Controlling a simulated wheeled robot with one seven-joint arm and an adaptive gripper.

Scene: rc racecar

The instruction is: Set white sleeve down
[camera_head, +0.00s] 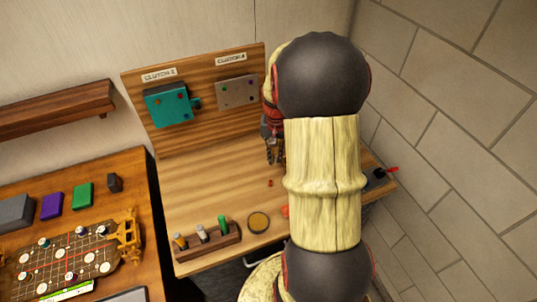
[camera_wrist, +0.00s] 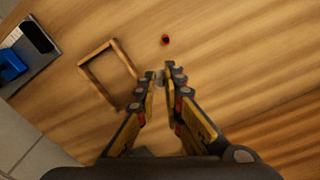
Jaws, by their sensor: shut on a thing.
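My gripper (camera_wrist: 160,74) is shut on a small pale grey-white piece (camera_wrist: 158,78), which appears to be the white sleeve. The fingers hide most of it. The fingertips are over the wooden bench top, and I cannot tell whether the piece touches the wood. In the head view my gripper (camera_head: 274,154) is low over the bench, in front of the upright panel and partly hidden by my arm. The sleeve cannot be made out there.
A small red piece (camera_wrist: 165,39) lies near the fingertips. A wooden frame (camera_wrist: 84,67) and a tray with a blue thing (camera_wrist: 10,66) are to the left. The head view shows a wooden rack (camera_head: 208,249) with several upright pieces, a round dish (camera_head: 258,222), and teal (camera_head: 168,107) and grey (camera_head: 237,93) panel blocks.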

